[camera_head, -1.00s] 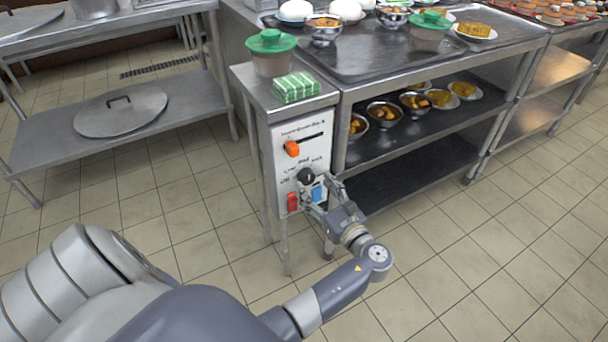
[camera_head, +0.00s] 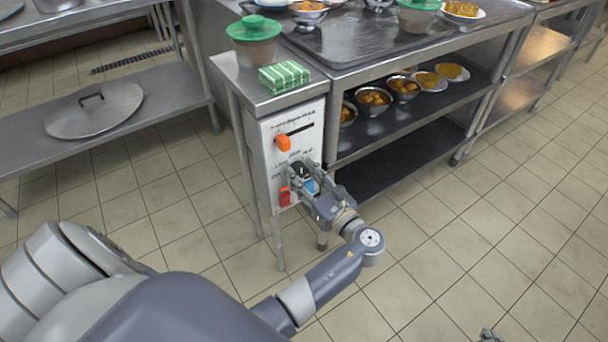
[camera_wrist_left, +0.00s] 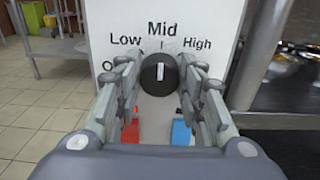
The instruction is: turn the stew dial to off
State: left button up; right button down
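The stew dial (camera_wrist_left: 160,74) is a round black knob on a white control panel (camera_head: 300,124). Its white mark points up toward "Mid", between "Low" and "High"; the off label at the left is mostly hidden by a finger. My left gripper (camera_head: 299,172) is at the panel, with its fingers on either side of the dial. In the left wrist view the fingers (camera_wrist_left: 160,80) stand apart, and a small gap seems to show beside the knob; contact is unclear. A small grey part, probably my right gripper (camera_head: 489,335), shows at the bottom edge.
The floor in front is clear.

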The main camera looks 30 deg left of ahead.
pick_arm(q)
jog(key=shift+c, duration=1.2)
